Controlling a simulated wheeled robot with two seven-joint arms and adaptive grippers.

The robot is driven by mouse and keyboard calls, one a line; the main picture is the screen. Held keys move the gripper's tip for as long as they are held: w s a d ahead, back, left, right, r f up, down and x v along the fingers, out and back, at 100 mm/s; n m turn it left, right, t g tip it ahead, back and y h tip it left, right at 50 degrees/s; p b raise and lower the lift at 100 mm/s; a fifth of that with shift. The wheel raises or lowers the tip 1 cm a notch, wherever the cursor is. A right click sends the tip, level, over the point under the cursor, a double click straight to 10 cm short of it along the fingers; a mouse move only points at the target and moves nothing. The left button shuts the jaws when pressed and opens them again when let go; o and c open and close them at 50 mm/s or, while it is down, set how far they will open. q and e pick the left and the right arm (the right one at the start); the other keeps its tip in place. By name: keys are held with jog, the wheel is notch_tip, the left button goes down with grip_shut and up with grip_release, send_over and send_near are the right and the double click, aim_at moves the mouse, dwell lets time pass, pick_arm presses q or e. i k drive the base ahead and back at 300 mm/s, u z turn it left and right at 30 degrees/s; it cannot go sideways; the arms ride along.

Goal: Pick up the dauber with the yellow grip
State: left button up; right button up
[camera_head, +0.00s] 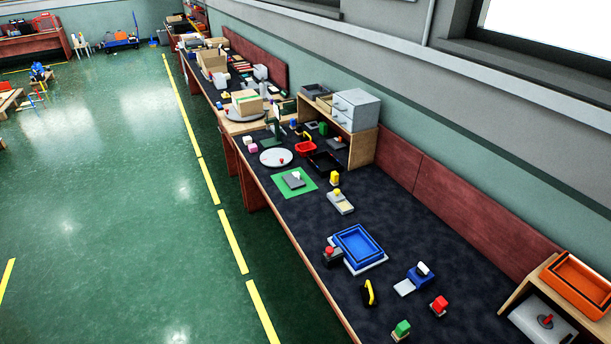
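A small upright block with a yellow top (335,178) stands on the dark bench top, right of the green mat. It looks like the dauber with the yellow grip, but it is too small to be sure. Just in front of it is a flat grey piece (341,204) with a small yellow knob (337,194). A yellow and black handled item (369,293) lies nearer, below the blue tray. A red-topped block (439,304) and a green-topped block (401,328) stand at the near end. Neither of my grippers is in view.
A blue tray (357,246) sits mid-bench, with a red-topped device (331,254) at its left and a blue and white item (419,277) to its right. An orange tray (578,284) is at the near right. Green floor (130,220) lies open left of the bench.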

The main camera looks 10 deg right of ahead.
aim_at(334, 178)
jog(key=u, duration=0.7)
jog(key=i, duration=2.35)
jog(key=z, duration=0.55)
